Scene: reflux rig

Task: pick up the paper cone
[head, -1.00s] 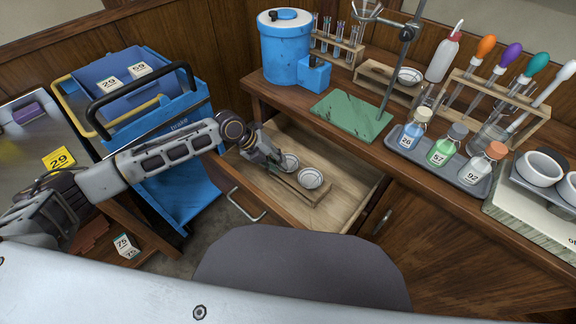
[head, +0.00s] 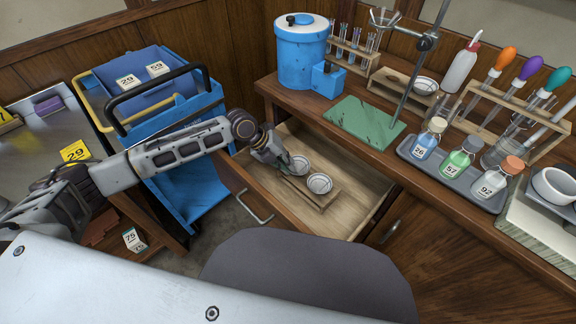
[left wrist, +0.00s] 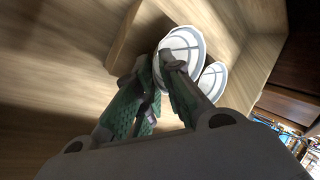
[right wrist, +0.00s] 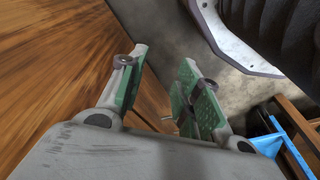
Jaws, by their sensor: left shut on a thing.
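Two white paper cones sit at a small wooden rack in the open drawer in the head view, a left one (head: 301,164) and a right one (head: 320,183). My left gripper (head: 287,166) reaches down into the drawer and is shut on the rim of the left cone. In the left wrist view the fingers (left wrist: 160,88) overlap the near edge of that cone (left wrist: 184,43), with the other cone (left wrist: 212,80) close beside it. Whether the held cone still rests in the rack is hidden. My right gripper (right wrist: 163,92) is open and empty; it shows only in the right wrist view.
The wooden drawer (head: 345,215) has walls close around the rack. Above it, the bench holds a green mat (head: 365,122), a stand, and a tray of bottles (head: 405,152). A blue cart (head: 195,200) stands left of the drawer. A grey chair back (head: 310,275) is in front.

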